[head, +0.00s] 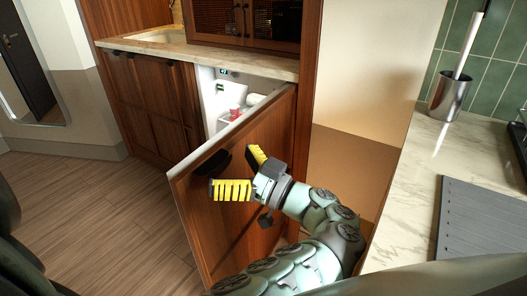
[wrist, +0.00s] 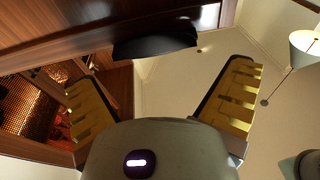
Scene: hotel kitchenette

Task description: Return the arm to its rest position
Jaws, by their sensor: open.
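My gripper (head: 238,172) is open and empty, with its yellow ribbed fingers spread apart. In the head view it is in front of the wooden door (head: 222,218) of a small fridge, which stands part open. A dark handle (head: 214,165) on the door is just left of and behind the fingers. In the wrist view the two yellow fingers of my gripper (wrist: 160,100) are wide apart, and a dark handle (wrist: 155,46) shows beyond them. I cannot tell whether a finger touches the door. My arm reaches up from the bottom of the head view.
The fridge interior (head: 225,95) shows a red item and white items. A marble counter (head: 423,165) on the right bears a grey ridged mat (head: 483,235) and a metal holder (head: 449,97). Wooden cabinets (head: 150,105) stand behind. The wood floor (head: 85,200) at left is mostly clear.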

